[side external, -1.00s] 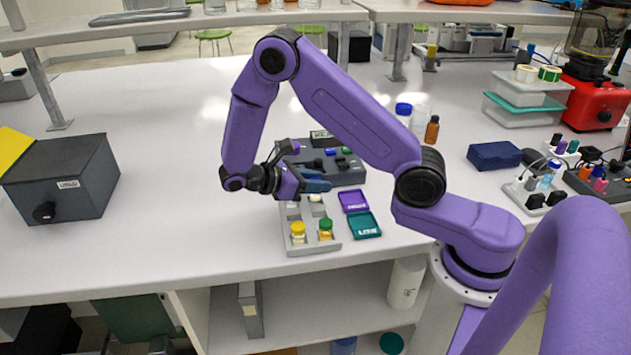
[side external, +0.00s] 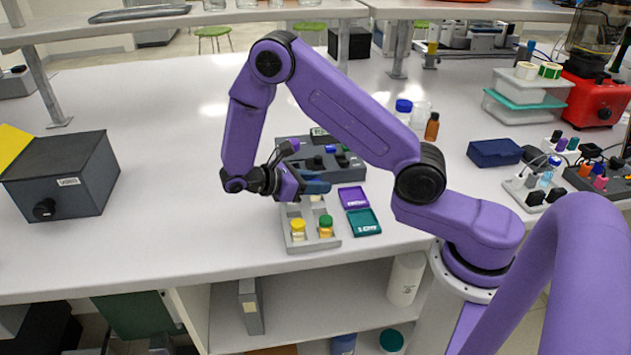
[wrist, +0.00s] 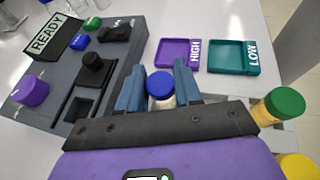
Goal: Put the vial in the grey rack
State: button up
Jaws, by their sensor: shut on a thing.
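My gripper (side external: 318,186) is over the back end of the light grey rack (side external: 313,246) in the side view. In the wrist view its blue fingers (wrist: 160,92) are shut on a vial with a blue cap (wrist: 160,84). The vial's lower part is hidden by the gripper, and I cannot tell whether it touches the rack. A yellow-capped vial (side external: 298,229) and a green-capped vial (side external: 326,226) stand in the front of the rack. The wrist view also shows the green-capped vial (wrist: 283,105).
A dark grey device (side external: 350,168) with knobs and a READY display (wrist: 47,36) is just behind the rack. A purple HIGH tray (wrist: 178,54) and a teal LOW tray (wrist: 232,56) lie beside the rack. The table to the left is clear up to a dark box (side external: 62,175).

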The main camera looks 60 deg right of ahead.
jog(key=shift+f, duration=0.1)
jog(key=o, duration=1.2)
jog(key=shift+c, duration=0.2)
jog(key=shift+o, duration=0.3)
jog(key=shift+r, duration=3.05)
